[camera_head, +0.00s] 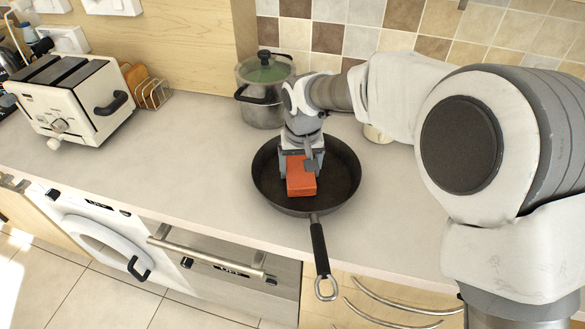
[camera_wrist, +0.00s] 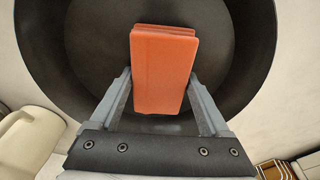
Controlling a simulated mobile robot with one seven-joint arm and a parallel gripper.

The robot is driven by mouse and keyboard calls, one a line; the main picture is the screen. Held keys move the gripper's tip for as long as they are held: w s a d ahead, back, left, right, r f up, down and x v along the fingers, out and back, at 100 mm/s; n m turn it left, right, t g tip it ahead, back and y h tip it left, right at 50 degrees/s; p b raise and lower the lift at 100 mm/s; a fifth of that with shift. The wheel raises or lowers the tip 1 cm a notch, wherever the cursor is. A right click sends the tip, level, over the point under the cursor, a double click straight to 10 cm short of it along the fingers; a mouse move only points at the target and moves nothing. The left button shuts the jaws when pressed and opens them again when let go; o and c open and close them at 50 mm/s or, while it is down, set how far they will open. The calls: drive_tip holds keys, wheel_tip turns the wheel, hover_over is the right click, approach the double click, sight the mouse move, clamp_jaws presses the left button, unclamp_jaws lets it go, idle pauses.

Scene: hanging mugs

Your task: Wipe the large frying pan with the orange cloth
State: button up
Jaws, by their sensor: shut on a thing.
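The large frying pan (camera_head: 340,190) is black and stands on the counter, its handle pointing toward the front edge. The orange cloth (camera_head: 301,178) looks like a folded block and is over the inside of the pan. My gripper (camera_head: 300,165) is shut on the cloth from above, inside the pan's rim. In the wrist view the cloth (camera_wrist: 163,75) sits between both fingers of my gripper (camera_wrist: 163,95), with the dark pan (camera_wrist: 90,40) behind it. I cannot tell whether the cloth touches the pan's bottom.
A steel pot (camera_head: 262,105) with a glass lid stands behind the pan near the tiled wall. A cream toaster (camera_head: 72,100) and a wire rack (camera_head: 152,92) stand at the left. The counter (camera_head: 190,150) between toaster and pan is clear. The pan's handle (camera_head: 319,250) overhangs the front edge.

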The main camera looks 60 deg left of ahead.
sight(329, 176)
drive_tip(key=shift+d, duration=0.1)
drive_tip(key=shift+w+d, duration=0.4)
drive_tip(key=shift+w, duration=0.35)
drive_tip(key=shift+w+d, duration=0.4)
drive_tip(key=shift+w, duration=0.35)
drive_tip(key=shift+w+d+f, duration=0.1)
drive_tip(key=shift+w+d, duration=0.35)
drive_tip(key=shift+w, duration=0.3)
drive_tip(key=shift+w+d+f, duration=0.1)
drive_tip(key=shift+w+d, duration=0.35)
drive_tip(key=shift+w, duration=0.25)
drive_tip(key=shift+r, duration=0.15)
drive_tip(key=shift+r+p, duration=0.6)
drive_tip(key=shift+r, duration=0.1)
drive_tip(key=shift+a, duration=0.1)
drive_tip(key=shift+r+p, duration=1)
drive_tip(key=shift+r, duration=0.5)
